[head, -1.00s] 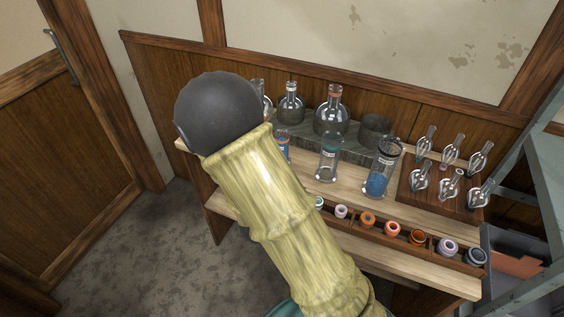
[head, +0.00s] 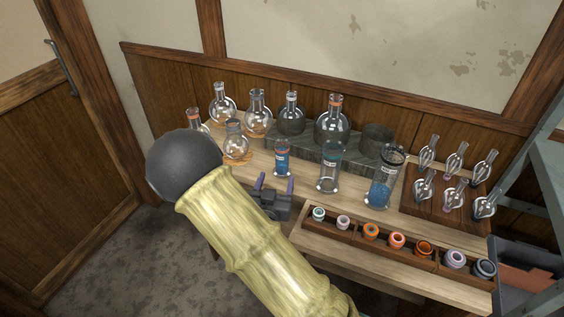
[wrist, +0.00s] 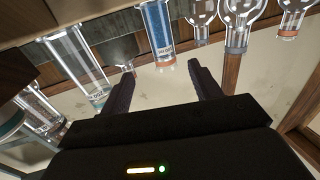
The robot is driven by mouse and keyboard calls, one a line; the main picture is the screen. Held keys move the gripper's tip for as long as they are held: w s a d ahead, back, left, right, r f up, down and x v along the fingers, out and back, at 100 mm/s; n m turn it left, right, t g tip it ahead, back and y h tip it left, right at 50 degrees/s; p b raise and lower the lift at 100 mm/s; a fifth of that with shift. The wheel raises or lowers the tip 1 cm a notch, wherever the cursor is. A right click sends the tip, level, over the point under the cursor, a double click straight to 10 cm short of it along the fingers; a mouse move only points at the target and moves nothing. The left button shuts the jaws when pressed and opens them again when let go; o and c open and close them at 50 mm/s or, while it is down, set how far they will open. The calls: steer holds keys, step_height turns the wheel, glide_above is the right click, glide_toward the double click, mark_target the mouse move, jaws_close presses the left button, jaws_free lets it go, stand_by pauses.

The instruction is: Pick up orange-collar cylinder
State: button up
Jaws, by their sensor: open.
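The orange-collar cylinder (head: 282,161) is a small glass cylinder with blue contents and an orange band near its top. It stands upright on the wooden bench. My gripper (head: 276,178) is open and empty, just in front of it on the near side. In the wrist view, which appears upside down, the cylinder (wrist: 157,28) shows beyond and between the two fingertips (wrist: 162,68), its orange collar at the lower end of the picture of it. The fingers do not appear to touch it.
A clear cylinder (head: 329,169) and a larger blue-filled cylinder (head: 380,185) stand to the right. Round flasks (head: 236,143) stand to the left, others (head: 333,124) behind. A rack of coloured rings (head: 397,241) lies along the front right.

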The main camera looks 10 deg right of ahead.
mark_target(282, 159)
steer(key=x, duration=0.8)
steer(key=shift+p, duration=0.35)
steer(key=shift+w, duration=0.1)
steer(key=shift+p+x, duration=0.35)
steer(key=shift+x, duration=2.3)
steer(key=shift+a+r, duration=0.1)
steer(key=shift+a, duration=0.1)
steer(key=c, duration=1.2)
steer(key=shift+o, duration=0.2)
steer(key=shift+r, duration=0.25)
